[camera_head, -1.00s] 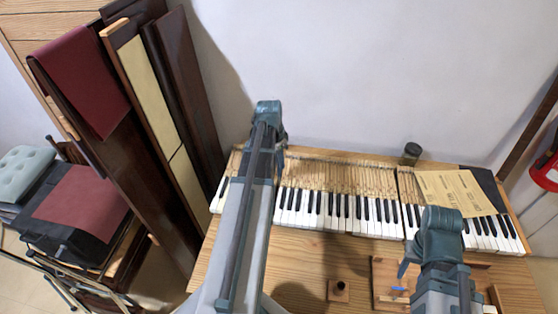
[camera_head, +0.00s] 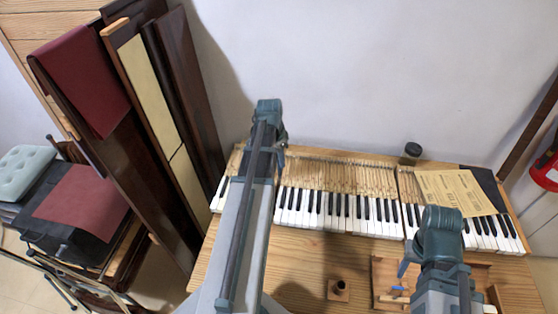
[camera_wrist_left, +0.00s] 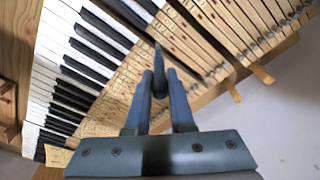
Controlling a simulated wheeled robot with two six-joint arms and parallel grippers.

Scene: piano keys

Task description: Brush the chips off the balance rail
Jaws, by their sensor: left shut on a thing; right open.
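My left gripper (camera_wrist_left: 160,78) is shut on a slim dark thing (camera_wrist_left: 158,60), seen between its fingertips in the left wrist view; I cannot tell whether it is a brush. It is over the bare wooden key sticks (camera_wrist_left: 125,85), behind the black and white keys (camera_wrist_left: 75,70). In the head view the left wrist (camera_head: 268,112) hides its fingertips. A line of pins and gaps (camera_wrist_left: 205,65) crosses the sticks; I cannot tell if this is the balance rail. No chips can be made out. My right gripper (camera_head: 406,268) is open over the bench's front right, partly hidden by its wrist.
The keyboard (camera_head: 330,205) lies along the wooden bench (camera_head: 310,262) by the wall. A paper sheet (camera_head: 455,192) covers keys at right. A dark jar (camera_head: 411,152) stands behind. A wooden block (camera_head: 338,290) and a tray (camera_head: 382,272) are in front. Dark panels (camera_head: 190,90) lean at left.

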